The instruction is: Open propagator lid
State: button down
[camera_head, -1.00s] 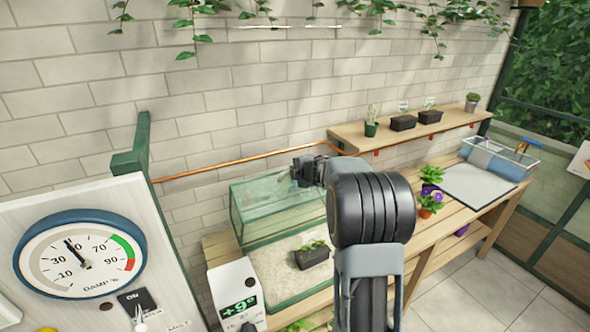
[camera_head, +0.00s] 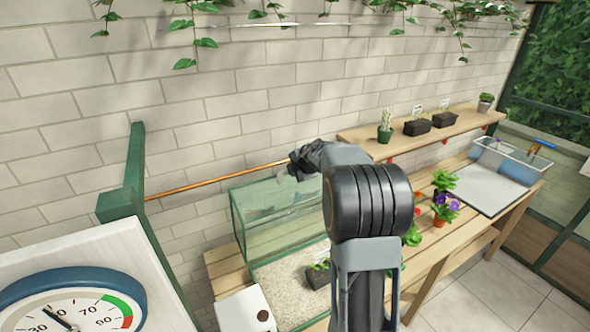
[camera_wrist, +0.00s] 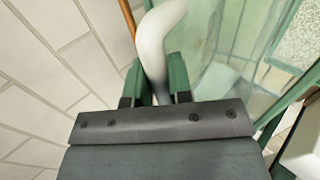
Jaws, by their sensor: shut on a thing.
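The propagator's clear, green-edged lid (camera_head: 262,222) stands tilted up at the back of its base, in the head view. The base's gravel bed (camera_head: 275,285) shows open below it, with a small black seedling pot (camera_head: 318,276) in it. My gripper (camera_head: 289,172) is at the lid's top edge, partly hidden behind my own arm. In the wrist view, the green fingers of my gripper (camera_wrist: 157,74) are shut on a white curved handle (camera_wrist: 157,38). The translucent lid panel (camera_wrist: 235,60) lies just right of the fingers. My arm hides the right part of the propagator.
A brick wall (camera_head: 190,90) and copper pipe (camera_head: 220,179) are close behind the lid. A green post (camera_head: 132,165) and a panel with a dial (camera_head: 70,305) stand left. Potted flowers (camera_head: 446,205) and a shelf (camera_head: 460,128) are to the right.

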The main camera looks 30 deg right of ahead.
jog(key=c, duration=1)
grip_release()
jog(key=shift+c, duration=0.2)
jog(key=shift+s+r, duration=0.1)
jog(key=v, duration=1.3)
jog(key=shift+s+r, duration=0.2)
jog(key=shift+s, duration=0.05)
